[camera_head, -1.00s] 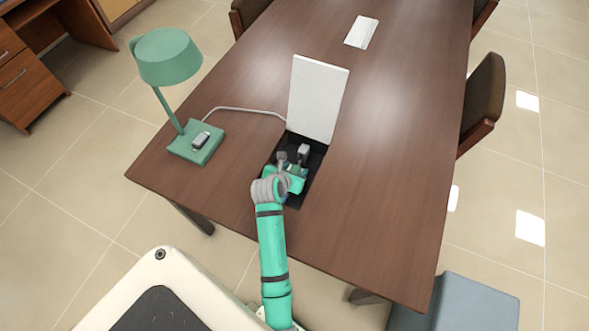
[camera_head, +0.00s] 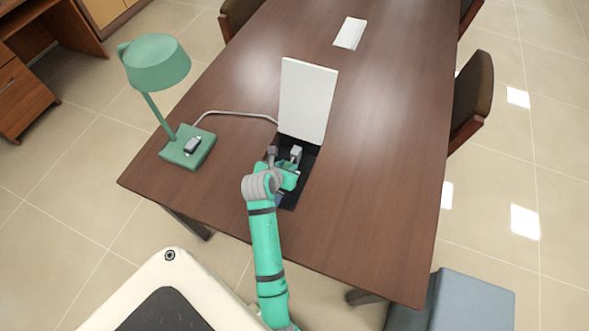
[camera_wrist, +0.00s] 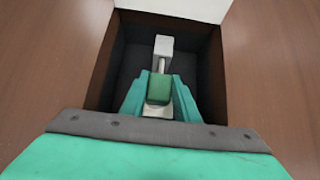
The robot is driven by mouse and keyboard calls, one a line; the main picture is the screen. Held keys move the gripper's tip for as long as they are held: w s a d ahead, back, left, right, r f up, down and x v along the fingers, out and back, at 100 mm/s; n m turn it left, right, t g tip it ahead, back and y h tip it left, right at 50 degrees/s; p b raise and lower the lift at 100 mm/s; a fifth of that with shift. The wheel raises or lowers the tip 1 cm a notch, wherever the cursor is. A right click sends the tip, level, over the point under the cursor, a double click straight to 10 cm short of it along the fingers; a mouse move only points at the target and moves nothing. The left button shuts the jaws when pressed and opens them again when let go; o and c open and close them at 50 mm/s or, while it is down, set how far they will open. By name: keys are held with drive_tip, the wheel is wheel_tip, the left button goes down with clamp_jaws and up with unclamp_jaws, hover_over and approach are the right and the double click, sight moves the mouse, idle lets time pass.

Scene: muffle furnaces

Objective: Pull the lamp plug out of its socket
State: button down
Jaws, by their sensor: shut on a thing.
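My gripper (camera_head: 288,178) reaches down into an open dark box set in the table top. In the wrist view its two green fingers (camera_wrist: 160,78) are shut on a small green block, which I take to be the lamp plug (camera_wrist: 159,90). A pale piece (camera_wrist: 157,112) shows just below the block. A whitish block (camera_wrist: 163,46) on a short stem stands beyond it, also seen in the head view (camera_head: 296,152). I cannot tell whether the plug is seated in its socket. The green lamp (camera_head: 158,64) stands on the table to the left.
The box's white lid (camera_head: 308,100) stands open behind it, and dark walls (camera_wrist: 208,75) surround the gripper closely. A pale cable (camera_head: 235,113) runs from the lamp towards the lid. A white panel (camera_head: 350,33) lies farther back. The table (camera_head: 380,150) is clear to the right.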

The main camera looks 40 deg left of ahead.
drive_tip(key=shift+w+r, duration=0.1)
drive_tip(key=shift+r, duration=0.25)
drive_tip(key=c, duration=1.7)
unclamp_jaws()
drive_tip(key=o, duration=0.3)
drive_tip(key=shift+o, duration=0.2)
drive_tip(key=shift+f, duration=0.1)
drive_tip(key=v, duration=1.1)
drive_tip(key=shift+a+f, duration=0.1)
drive_tip(key=shift+a, duration=0.05)
